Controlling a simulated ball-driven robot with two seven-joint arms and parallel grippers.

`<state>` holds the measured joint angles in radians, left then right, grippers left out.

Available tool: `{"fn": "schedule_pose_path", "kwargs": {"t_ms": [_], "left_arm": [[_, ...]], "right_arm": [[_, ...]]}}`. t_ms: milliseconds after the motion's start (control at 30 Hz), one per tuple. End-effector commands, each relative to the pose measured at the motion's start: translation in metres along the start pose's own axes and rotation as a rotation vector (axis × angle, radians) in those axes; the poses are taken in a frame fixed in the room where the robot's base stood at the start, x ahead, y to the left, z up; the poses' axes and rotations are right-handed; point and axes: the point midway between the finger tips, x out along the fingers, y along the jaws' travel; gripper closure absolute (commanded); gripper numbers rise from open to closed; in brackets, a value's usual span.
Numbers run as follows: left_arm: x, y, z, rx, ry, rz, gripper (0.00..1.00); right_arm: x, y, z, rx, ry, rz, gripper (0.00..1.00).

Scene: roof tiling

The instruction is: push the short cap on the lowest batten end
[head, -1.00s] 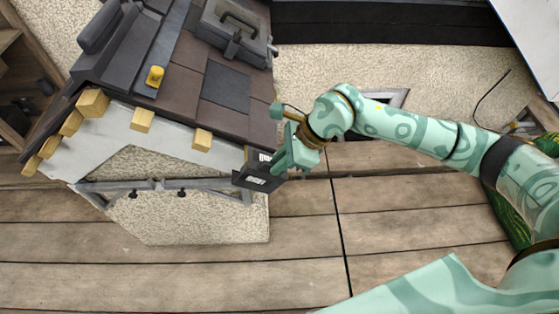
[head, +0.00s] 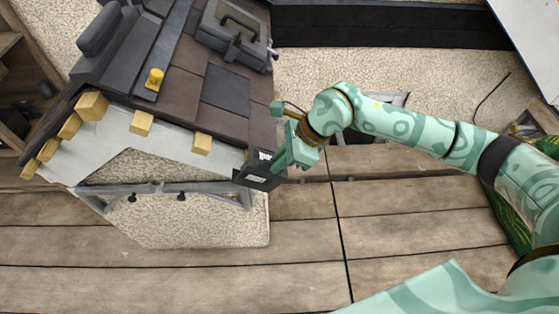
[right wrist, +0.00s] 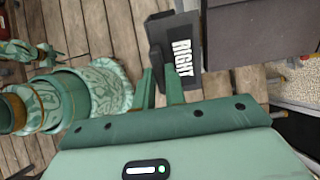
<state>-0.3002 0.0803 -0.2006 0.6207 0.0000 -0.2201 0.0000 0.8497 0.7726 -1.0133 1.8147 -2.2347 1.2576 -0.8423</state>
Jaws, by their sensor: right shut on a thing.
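A dark cap (head: 258,178) with white lettering is at the lower right corner of the roof, in the head view. In the right wrist view the cap (right wrist: 160,42) carries the word RIGHT. My right gripper (head: 281,160) is shut on the cap; its fingertips (right wrist: 160,80) meet the cap's near edge. Bare batten ends show along the roof's sloping edge: an upper one (head: 92,105), a middle one (head: 141,122) and a lower one (head: 202,144). The lowest batten end at the corner is hidden behind the cap; I cannot tell whether the cap touches it. My left gripper is out of view.
Brown tiles (head: 232,122) cover the roof slope above the cap. A grey case (head: 233,30) and a yellow object (head: 154,79) rest on the roof. A grey bracket (head: 160,188) runs below the roof edge. The plank floor (head: 300,245) is clear below.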

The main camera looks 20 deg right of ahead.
Motion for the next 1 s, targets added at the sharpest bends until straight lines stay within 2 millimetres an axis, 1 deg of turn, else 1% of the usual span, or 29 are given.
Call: {"fn": "schedule_pose_path", "kwargs": {"t_ms": [367,733,1000], "left_arm": [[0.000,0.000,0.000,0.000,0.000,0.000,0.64],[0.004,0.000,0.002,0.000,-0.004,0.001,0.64],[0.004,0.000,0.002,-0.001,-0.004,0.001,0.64]], "right_arm": [[0.000,-0.001,0.000,-0.001,0.000,0.000,1.00],[0.000,-0.011,0.000,0.000,0.000,0.001,1.00],[0.000,-0.012,0.000,-0.001,0.000,0.000,1.00]]}}
